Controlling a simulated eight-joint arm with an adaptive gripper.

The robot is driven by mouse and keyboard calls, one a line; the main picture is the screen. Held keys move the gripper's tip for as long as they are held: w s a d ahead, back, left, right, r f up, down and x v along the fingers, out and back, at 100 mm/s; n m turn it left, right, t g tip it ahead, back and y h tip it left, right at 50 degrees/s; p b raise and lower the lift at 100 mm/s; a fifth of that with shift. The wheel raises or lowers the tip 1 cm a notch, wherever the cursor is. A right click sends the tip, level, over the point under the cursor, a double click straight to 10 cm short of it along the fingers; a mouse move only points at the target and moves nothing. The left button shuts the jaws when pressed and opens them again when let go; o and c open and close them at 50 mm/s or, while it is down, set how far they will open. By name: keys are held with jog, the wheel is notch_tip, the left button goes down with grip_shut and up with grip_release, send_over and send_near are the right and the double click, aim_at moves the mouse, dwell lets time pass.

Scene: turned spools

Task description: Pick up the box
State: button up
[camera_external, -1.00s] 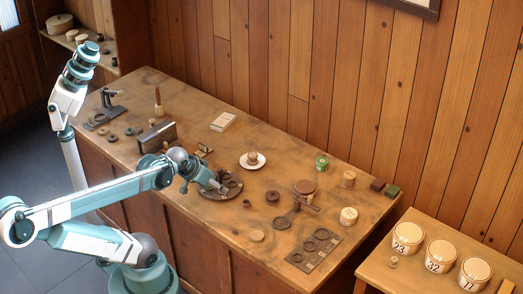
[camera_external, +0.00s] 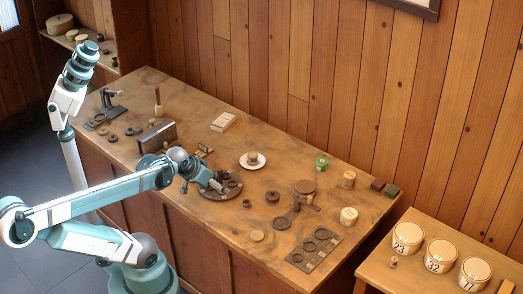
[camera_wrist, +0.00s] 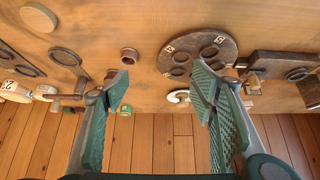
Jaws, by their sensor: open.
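A small white box (camera_external: 222,121) with dark marks on top lies flat near the back of the wooden bench in the external view. I cannot make it out in the wrist view. The round plate shows beyond the right finger there (camera_wrist: 225,45).
Dark red (camera_external: 378,184) and green (camera_external: 393,192) blocks sit at the far right. Bench around the box is clear.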

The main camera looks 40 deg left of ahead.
jog(key=shift+r, duration=0.1)
dwell(0.3)
jog(key=w+d+r+m+g+h+p, duration=0.1)
jog(key=w+d+r+m+p, duration=0.2)
jog(key=w+d+r+p, duration=0.45)
jog(key=m+g+h+p, duration=0.3)
jog(key=m+p, duration=0.4)
jog(key=p, duration=0.5)
send_over(342, 213)
jog(key=f, duration=0.9)
jog(key=shift+a+f, duration=0.2)
jog(key=shift+f, duration=0.15)
jog(key=shift+d+f+m, duration=0.3)
